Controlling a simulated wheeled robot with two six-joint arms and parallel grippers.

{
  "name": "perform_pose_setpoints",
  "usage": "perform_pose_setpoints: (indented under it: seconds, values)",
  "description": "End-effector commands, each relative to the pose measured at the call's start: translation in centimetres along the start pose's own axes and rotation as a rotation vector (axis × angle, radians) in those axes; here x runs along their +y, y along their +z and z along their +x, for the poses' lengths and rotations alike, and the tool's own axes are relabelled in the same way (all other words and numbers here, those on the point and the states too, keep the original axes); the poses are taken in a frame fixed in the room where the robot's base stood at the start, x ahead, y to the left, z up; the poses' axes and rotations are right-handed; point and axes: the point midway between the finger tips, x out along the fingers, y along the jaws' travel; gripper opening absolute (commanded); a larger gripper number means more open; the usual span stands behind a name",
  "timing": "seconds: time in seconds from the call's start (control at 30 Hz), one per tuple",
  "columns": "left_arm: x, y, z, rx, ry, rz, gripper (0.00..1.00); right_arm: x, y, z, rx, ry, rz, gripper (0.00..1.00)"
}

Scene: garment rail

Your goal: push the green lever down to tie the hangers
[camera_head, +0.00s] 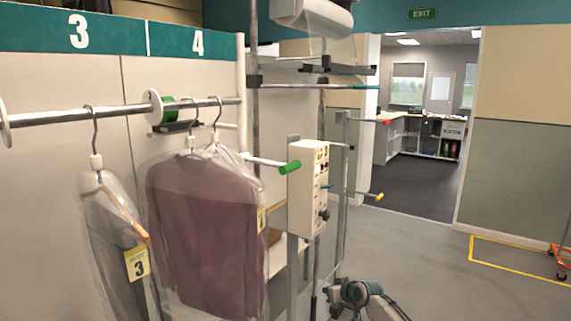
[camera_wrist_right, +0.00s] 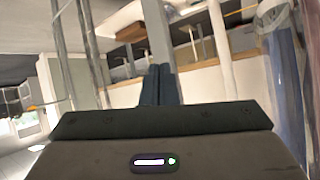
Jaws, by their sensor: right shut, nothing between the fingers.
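The green lever (camera_head: 290,167) is a green grip on the end of a white rod, which sticks out to the right below the rail's end, roughly level. Hangers (camera_head: 217,112) hang on the grey rail (camera_head: 70,115), with a bagged maroon garment (camera_head: 205,230) under slot 4. A darker bagged garment (camera_head: 115,250) with a yellow tag 3 hangs to the left. My right gripper (camera_wrist_right: 160,70) shows in the right wrist view, its two dark fingers together and empty. The lever cannot be made out there. My left gripper is not in view.
A cream control box (camera_head: 307,190) on a grey post stands just right of the lever. A red-tipped rod (camera_head: 383,122) and a yellow-tipped rod (camera_head: 378,196) stick out farther right. Part of my arm shows at the bottom. The floor at right is open.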

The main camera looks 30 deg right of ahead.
Motion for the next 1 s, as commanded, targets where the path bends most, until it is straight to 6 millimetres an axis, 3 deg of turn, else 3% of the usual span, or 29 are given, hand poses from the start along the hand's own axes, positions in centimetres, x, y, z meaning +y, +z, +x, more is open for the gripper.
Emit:
perform_pose_setpoints:
  seconds: [0.03, 0.2, 0.3, 0.4, 0.53, 0.7, 0.8, 1.0]
  values:
    - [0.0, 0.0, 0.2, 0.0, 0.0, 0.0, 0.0, -0.2, -4.8, -1.3, 0.053, -0.027, -0.011, 0.0]
    - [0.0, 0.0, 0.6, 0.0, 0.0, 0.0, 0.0, -2.4, -18.4, -7.7, 0.203, -0.144, -0.054, 0.0]
    - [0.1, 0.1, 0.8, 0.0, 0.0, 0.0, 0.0, -4.2, -25.5, -12.8, 0.286, -0.219, -0.097, 0.0]
    - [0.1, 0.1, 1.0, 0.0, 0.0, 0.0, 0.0, -6.2, -31.0, -18.1, 0.357, -0.29, -0.147, 0.0]
    - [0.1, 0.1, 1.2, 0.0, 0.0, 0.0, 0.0, -8.5, -35.6, -24.3, 0.423, -0.364, -0.213, 0.0]
    - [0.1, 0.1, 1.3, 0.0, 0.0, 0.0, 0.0, -10.3, -38.3, -29.1, 0.467, -0.42, -0.27, 0.0]
    - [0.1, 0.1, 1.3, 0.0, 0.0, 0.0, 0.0, -10.8, -38.8, -30.1, 0.475, -0.434, -0.282, 0.0]
    - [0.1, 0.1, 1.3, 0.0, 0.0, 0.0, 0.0, -10.8, -38.8, -30.2, 0.476, -0.436, -0.283, 0.0]
